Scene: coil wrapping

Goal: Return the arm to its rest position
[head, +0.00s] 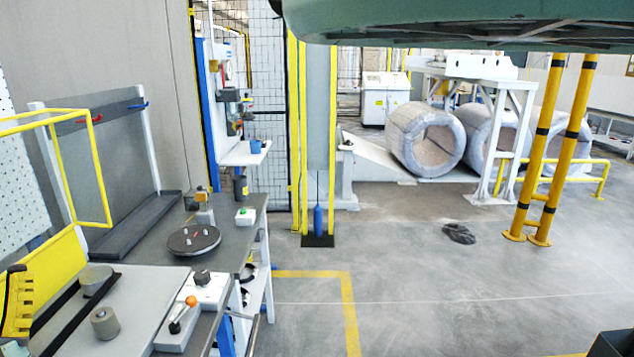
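My gripper is not in view, so I cannot see whether it is open or shut or holds anything. Wrapped coils stand on their sides at the back right: the nearest coil (398,143) shows its open bore, a second coil (474,122) is partly behind a white frame, and a third coil (577,150) is partly hidden by yellow posts.
A workbench (150,258) fills the left, with a dark round turntable (194,240) and a control box with an orange-topped lever (180,325). Yellow posts (566,140) stand at right. A dark crumpled thing (459,233) lies on the floor. The middle floor (430,290) is clear.

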